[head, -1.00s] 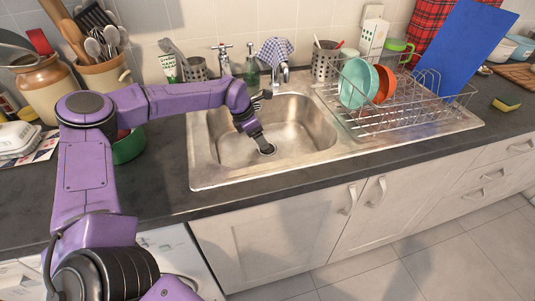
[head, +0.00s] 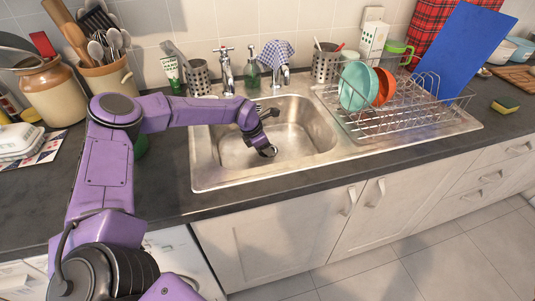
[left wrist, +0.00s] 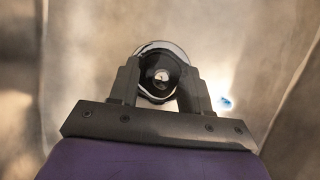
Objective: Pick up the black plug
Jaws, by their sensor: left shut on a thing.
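The black plug (left wrist: 160,76) shows in the left wrist view as a dark disc with a bright centre, between the two fingers of my left gripper (left wrist: 159,88). Behind it is a round, bright metal rim at the sink drain. My left gripper (head: 267,150) is shut on the plug, low inside the steel sink bowl (head: 305,125). In the head view the plug is mostly hidden by the fingers. I cannot tell whether the plug is clear of the drain. My right gripper is not in view.
A wire dish rack (head: 400,105) with plates stands right of the bowl. Taps (head: 226,70), a soap bottle (head: 252,72) and a metal holder (head: 198,76) line the back. Utensil crocks (head: 106,78) stand at the left. The bowl's right side is free.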

